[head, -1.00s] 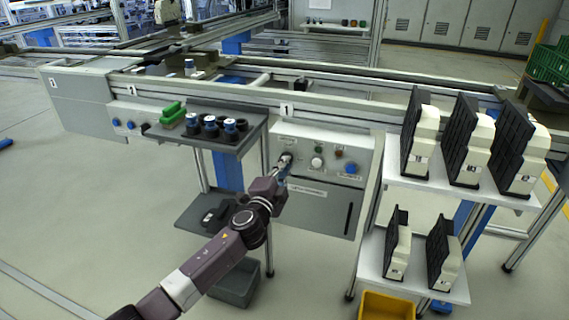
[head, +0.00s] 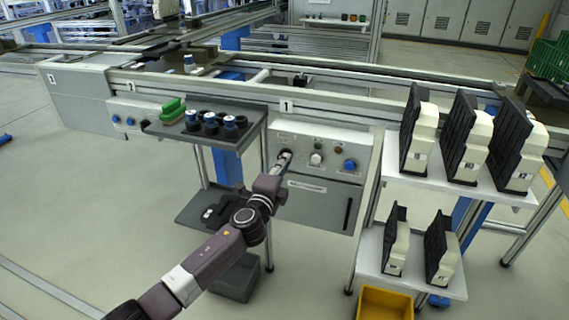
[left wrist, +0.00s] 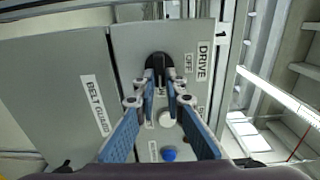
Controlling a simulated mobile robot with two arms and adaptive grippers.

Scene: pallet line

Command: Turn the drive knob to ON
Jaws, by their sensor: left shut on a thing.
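The drive panel (head: 330,144) is a pale control face on the conveyor's front, with a white button and a blue knob beside the drive knob. My left gripper (head: 285,158) is at the panel's left end in the head view and covers most of the drive knob there. In the left wrist view the black drive knob (left wrist: 159,62) sits between the fingertips of my left gripper (left wrist: 161,84), which is shut on it. The labels DRIVE (left wrist: 203,60) and OFF (left wrist: 188,64) are readable; another label is partly hidden by a finger. My right gripper is not in view.
The white button (head: 316,158) and blue knob (head: 350,164) are right of my gripper. A tray (head: 235,140) with dark and blue parts juts out at left. Shelves (head: 378,244) with black-and-cream units stand at right, above a yellow bin (head: 386,303).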

